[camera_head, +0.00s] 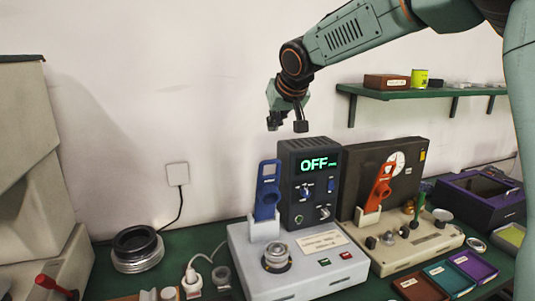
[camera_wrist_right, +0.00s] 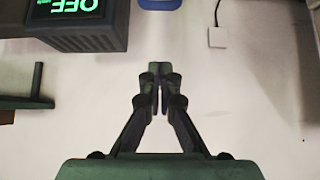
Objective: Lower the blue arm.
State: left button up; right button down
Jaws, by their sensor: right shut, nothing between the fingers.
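The blue arm (camera_head: 267,192) stands upright at the left of a grey-white bench device (camera_head: 300,275), its lower end in a white holder (camera_head: 265,230). My right gripper (camera_head: 287,124) is above and apart from it, up and slightly to the right, in front of the wall. In the right wrist view its fingers (camera_wrist_right: 160,75) meet at the tips, shut with nothing between them. The tip of the blue arm (camera_wrist_right: 160,4) shows at the top edge of that view. My left gripper is not in view.
A dark control box (camera_head: 310,215) with a green OFF display rises right beside the blue arm. A second device with an orange arm (camera_head: 380,187) stands to the right. A green shelf (camera_head: 415,92) hangs at upper right. Black rings (camera_head: 137,248) lie at left.

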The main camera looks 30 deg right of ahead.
send_over(270, 176)
jog(key=shift+f+p, duration=0.45)
jog(key=shift+f, duration=4.05)
jog(key=shift+s+a, duration=0.25)
jog(key=shift+a, duration=0.05)
jog(key=shift+d, duration=0.2)
jog(key=shift+a+f, duration=0.15)
